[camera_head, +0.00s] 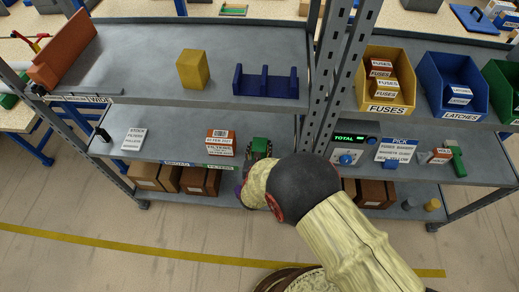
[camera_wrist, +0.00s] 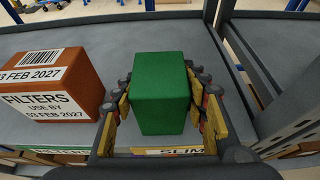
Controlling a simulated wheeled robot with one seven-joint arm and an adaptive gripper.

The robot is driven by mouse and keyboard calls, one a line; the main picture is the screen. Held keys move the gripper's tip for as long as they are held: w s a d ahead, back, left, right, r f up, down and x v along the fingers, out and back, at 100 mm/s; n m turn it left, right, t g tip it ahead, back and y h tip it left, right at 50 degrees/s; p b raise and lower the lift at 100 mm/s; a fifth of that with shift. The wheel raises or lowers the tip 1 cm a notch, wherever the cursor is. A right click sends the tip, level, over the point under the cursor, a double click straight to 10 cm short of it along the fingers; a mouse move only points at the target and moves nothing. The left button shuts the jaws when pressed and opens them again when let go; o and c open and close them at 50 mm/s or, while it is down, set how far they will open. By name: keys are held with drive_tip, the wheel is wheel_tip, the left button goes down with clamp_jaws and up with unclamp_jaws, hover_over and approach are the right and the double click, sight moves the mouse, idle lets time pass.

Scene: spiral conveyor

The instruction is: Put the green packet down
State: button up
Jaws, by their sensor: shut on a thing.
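The green packet (camera_wrist: 160,88) is a plain green block in the middle of the wrist view. My gripper (camera_wrist: 163,118) has a finger on each side of it and is shut on it. In the head view the green packet (camera_head: 259,145) shows just beyond my gripper (camera_head: 254,162), at the middle shelf (camera_head: 285,130). The packet is upright over the grey shelf surface. I cannot tell whether its base touches the shelf. My arm hides part of the shelf to the right.
An orange filters box (camera_wrist: 48,87) with white labels stands close to the left of the packet. A shelf post (camera_head: 325,90) rises to the right. A display unit marked total (camera_head: 347,150) stands beyond it. The upper shelf (camera_head: 140,70) overhangs behind.

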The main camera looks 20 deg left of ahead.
drive_tip(key=shift+f, duration=0.25)
drive_tip(key=shift+f, duration=0.15)
drive_tip(key=o, duration=1.1)
drive_tip(key=shift+o, duration=0.6)
drive_tip(key=shift+r, duration=0.35)
drive_tip(key=p+v, duration=0.2)
drive_tip(key=v, duration=1)
drive_tip(key=shift+f+p, duration=0.15)
drive_tip(key=shift+p, duration=0.15)
